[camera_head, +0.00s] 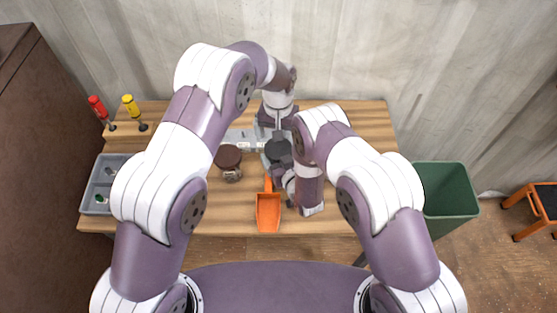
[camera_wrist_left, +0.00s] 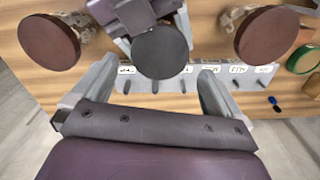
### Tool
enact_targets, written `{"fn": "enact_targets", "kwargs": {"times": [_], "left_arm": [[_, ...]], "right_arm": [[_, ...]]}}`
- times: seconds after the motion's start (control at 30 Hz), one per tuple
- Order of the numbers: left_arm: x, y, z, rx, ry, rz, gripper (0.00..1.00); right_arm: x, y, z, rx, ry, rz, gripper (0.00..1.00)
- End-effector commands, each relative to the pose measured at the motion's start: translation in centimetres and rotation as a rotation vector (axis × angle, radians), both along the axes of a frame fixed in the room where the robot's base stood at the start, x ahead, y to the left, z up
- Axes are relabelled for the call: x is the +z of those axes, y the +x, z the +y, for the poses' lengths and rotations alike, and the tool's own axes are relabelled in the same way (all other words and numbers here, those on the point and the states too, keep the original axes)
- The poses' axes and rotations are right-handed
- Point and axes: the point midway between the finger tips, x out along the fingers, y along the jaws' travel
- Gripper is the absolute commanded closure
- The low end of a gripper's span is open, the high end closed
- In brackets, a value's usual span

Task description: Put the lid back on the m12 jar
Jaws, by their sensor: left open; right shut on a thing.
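A dark grey round lid (camera_head: 278,150) is at the middle of the table and seems to sit on a jar whose body is hidden. The lid also shows in the left wrist view (camera_wrist_left: 160,52). My right gripper (camera_head: 284,173) is shut at that spot from the near side, with its fingers beside the lid, apparently on the jar beneath it. My left gripper (camera_head: 277,126) is open above and behind the lid; its empty fingers (camera_wrist_left: 155,82) show in the left wrist view. I cannot tell which label belongs to this jar.
An orange scoop (camera_head: 268,212), grey tray (camera_head: 93,207) and green bin (camera_head: 447,178) are around.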

Motion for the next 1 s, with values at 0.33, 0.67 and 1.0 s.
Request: {"fn": "enact_targets", "kwargs": {"times": [0.33,0.67,1.0], "left_arm": [[3.2,0.0,0.0,0.539,-0.001,0.0,0.0],[3.4,0.0,0.0,0.596,-0.001,0.001,0.0],[-0.7,0.0,0.0,0.594,0.001,0.002,0.0]], "right_arm": [[0.0,0.0,0.0,-0.001,0.0,-0.001,1.0],[0.0,0.0,0.0,-0.001,0.0,-0.001,1.0],[0.0,0.0,0.0,-0.001,0.0,-0.001,1.0]]}}
